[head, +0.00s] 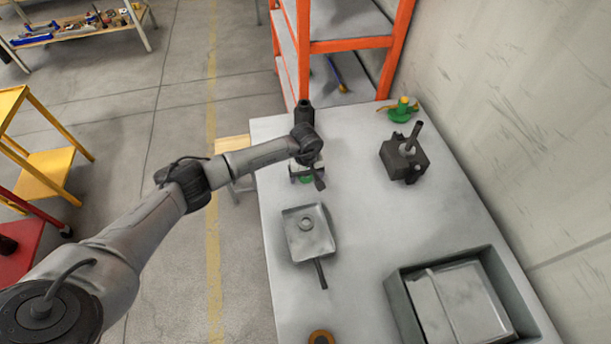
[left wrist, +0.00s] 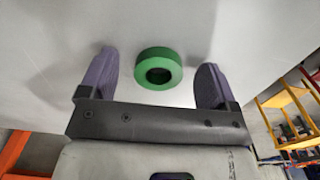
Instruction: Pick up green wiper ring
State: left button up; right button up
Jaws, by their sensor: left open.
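The green wiper ring (left wrist: 158,68) lies on the grey table (left wrist: 60,40) in the left wrist view, its dark hole showing. My left gripper (left wrist: 152,80) is open, with one finger on each side of the ring and a gap between each finger and the ring. In the head view the left gripper (head: 307,175) points down over the far left part of the table, and a bit of the green ring (head: 306,180) shows beneath it, mostly hidden. I do not see my right gripper.
A dark screw-jack body (head: 404,158) and a green part with a yellow top (head: 402,110) stand at the far right. A grey pan-like tray (head: 322,237) lies nearer. A grey bin (head: 395,287) is at front right, and an orange ring (head: 321,337) at the front edge. An orange shelf (head: 350,45) stands behind.

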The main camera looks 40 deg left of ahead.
pick_arm(q)
jog(key=shift+f, duration=0.15)
jog(key=shift+c, duration=0.2)
jog(key=c, duration=1)
jog(key=shift+o, duration=0.2)
